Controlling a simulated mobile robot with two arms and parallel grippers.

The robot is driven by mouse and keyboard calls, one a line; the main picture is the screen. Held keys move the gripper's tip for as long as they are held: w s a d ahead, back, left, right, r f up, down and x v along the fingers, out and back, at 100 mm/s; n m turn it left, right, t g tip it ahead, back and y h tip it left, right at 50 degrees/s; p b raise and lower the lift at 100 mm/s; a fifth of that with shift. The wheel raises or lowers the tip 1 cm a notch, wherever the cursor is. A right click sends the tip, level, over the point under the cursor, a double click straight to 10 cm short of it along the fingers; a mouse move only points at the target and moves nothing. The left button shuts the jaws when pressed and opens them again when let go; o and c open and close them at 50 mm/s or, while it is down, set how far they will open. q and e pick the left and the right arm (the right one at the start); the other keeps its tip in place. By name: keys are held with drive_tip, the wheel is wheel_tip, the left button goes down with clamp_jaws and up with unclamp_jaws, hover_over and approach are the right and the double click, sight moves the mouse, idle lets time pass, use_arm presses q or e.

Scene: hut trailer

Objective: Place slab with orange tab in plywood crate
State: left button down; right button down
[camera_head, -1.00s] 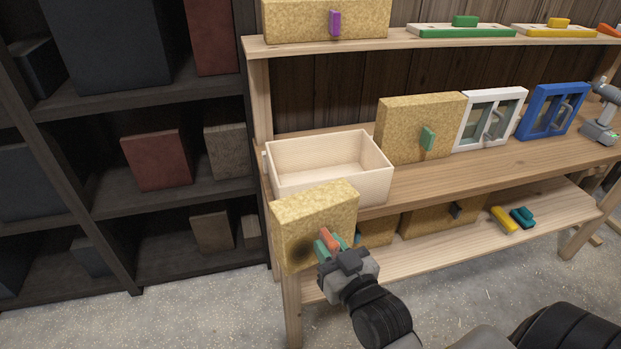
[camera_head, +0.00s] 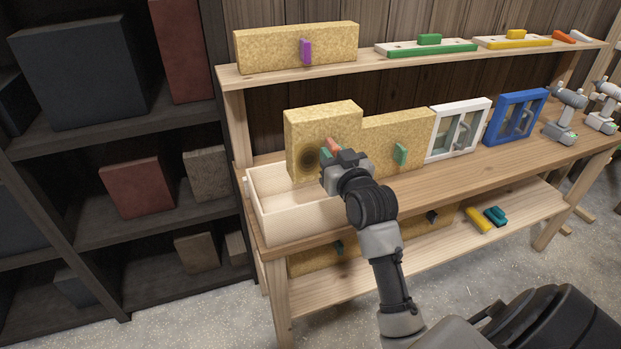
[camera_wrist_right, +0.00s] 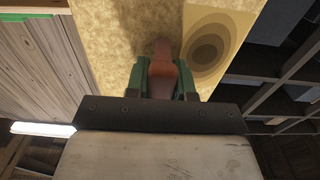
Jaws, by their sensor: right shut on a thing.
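The slab with the orange tab (camera_head: 318,128) is a yellow, speckled block with a dark round mark. It is held upright above the back part of the plywood crate (camera_head: 300,222), whose inside it partly hides. My right gripper (camera_head: 333,154) is shut on the orange tab. In the right wrist view the gripper (camera_wrist_right: 160,78) has its green fingers on both sides of the tab (camera_wrist_right: 161,68), with the slab (camera_wrist_right: 112,35) beyond. The pale, open-topped crate stands at the left end of the workbench. My left gripper is not in view.
A slab with a green tab (camera_head: 415,133) stands just right of the held slab, partly behind it. White (camera_head: 440,137) and blue (camera_head: 497,120) framed panels and drills (camera_head: 563,115) stand farther right. An upper shelf (camera_head: 400,62) carries a purple-tabbed slab (camera_head: 270,48). A dark shelf unit (camera_head: 120,150) is at left.

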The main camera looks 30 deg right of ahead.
sight(310, 178)
drive_tip(key=w+a+f, duration=0.2)
drive_tip(key=w+a, duration=0.1)
drive_tip(key=shift+w+a+f+p, duration=0.2)
drive_tip(key=shift+f+p, duration=0.2)
wheel_tip(310, 178, down, 4)
drive_tip(key=shift+s+r+p, duration=0.1)
drive_tip(key=shift+p, duration=0.4)
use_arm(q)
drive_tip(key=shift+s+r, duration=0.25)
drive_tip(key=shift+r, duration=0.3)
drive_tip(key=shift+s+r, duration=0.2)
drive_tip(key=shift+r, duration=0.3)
use_arm(e)
drive_tip(key=shift+f+b, duration=0.35)
drive_tip(key=shift+f, duration=0.4)
drive_tip(key=c, duration=1)
unclamp_jaws()
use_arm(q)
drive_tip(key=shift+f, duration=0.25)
use_arm(e)
drive_tip(key=shift+o, duration=0.2)
